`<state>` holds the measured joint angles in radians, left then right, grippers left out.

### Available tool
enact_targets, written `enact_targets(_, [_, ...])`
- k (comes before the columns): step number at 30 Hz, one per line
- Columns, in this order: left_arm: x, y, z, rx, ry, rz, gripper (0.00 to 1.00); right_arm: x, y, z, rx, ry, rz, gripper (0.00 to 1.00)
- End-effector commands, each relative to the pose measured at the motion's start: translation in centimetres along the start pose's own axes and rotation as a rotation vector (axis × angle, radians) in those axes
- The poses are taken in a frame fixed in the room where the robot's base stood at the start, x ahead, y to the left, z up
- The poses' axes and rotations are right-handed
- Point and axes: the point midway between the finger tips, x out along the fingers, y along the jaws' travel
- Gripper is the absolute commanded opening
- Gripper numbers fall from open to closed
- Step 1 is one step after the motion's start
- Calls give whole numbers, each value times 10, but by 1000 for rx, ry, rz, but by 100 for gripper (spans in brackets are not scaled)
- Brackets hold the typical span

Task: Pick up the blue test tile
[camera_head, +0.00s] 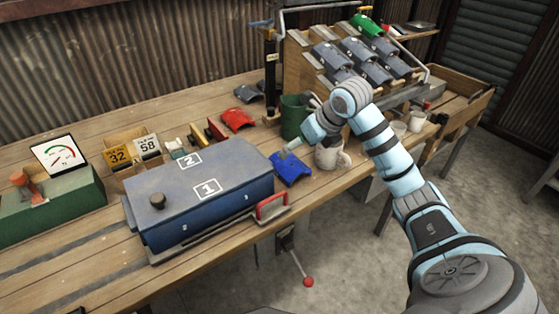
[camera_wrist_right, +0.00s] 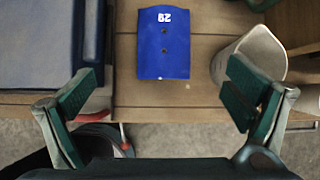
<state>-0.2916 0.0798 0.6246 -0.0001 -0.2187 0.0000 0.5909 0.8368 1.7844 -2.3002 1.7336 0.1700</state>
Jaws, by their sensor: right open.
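The blue test tile (camera_head: 290,168) lies on the wooden bench, right of the large blue box. In the right wrist view the blue tile (camera_wrist_right: 163,62) lies flat, with a white number at its far end and two small dark holes. My right gripper (camera_head: 290,149) is above the tile in the head view, and the tile is partly hidden by it. In the wrist view my right gripper (camera_wrist_right: 162,92) is open and empty, its green-padded fingers wide apart, with the tile ahead between them. My left gripper is not in view.
A blue box (camera_head: 225,190) marked 1 and 2 stands left of the tile, with a red handle (camera_head: 272,207) at its front. A pale mug (camera_head: 328,158) stands close on the right. A green bin (camera_head: 292,117) and a red tile (camera_head: 237,120) are behind. The bench's front edge is near.

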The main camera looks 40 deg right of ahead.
Motion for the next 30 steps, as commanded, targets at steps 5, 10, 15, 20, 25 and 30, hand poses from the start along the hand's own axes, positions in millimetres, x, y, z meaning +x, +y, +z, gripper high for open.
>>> enact_targets(5, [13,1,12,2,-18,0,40,47,-3,-7,12,3,1,97])
enact_targets(10, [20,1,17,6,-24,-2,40,78,-6,-7,12,2,-3,97])
enact_targets(15, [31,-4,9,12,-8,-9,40,106,-7,-10,11,2,-2,97])
enact_targets(20, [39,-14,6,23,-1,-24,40,132,-8,-10,9,2,-1,97])
enact_targets(25, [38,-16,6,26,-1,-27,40,134,-8,-8,7,0,-3,97])
enact_targets(30, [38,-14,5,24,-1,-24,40,133,-8,-8,7,1,-2,77])
